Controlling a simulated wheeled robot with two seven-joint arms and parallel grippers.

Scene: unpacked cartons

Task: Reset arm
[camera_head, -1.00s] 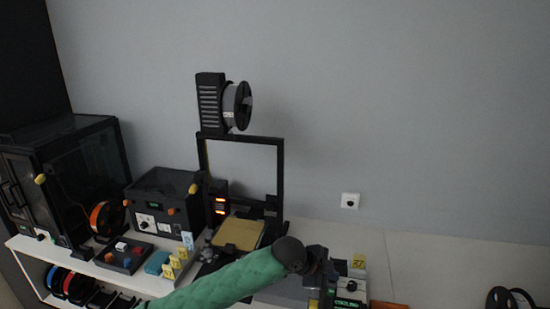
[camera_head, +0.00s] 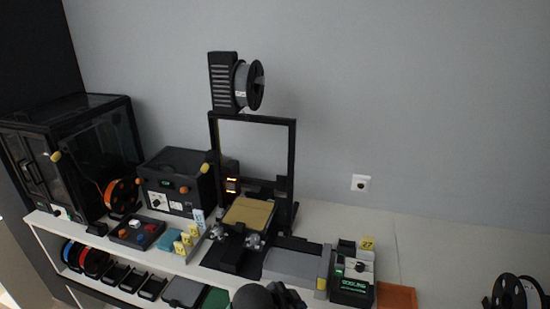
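My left arm shows in the head view as a green sleeve (camera_head: 216,298) with a dark rounded end (camera_head: 262,296) at the bottom edge. It is in front of the shelf edge, below the 3D printer. Its fingertips are cut off or hidden, so the gripper's opening does not show. My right gripper is not in view.
A 3D printer frame (camera_head: 294,165) with a tan plate (camera_head: 249,213) stands on the white table (camera_head: 420,240). A small control box (camera_head: 352,278) and an orange tray (camera_head: 397,297) are to its right. Black enclosures (camera_head: 105,145) stand left. Spools and bins fill the lower shelf.

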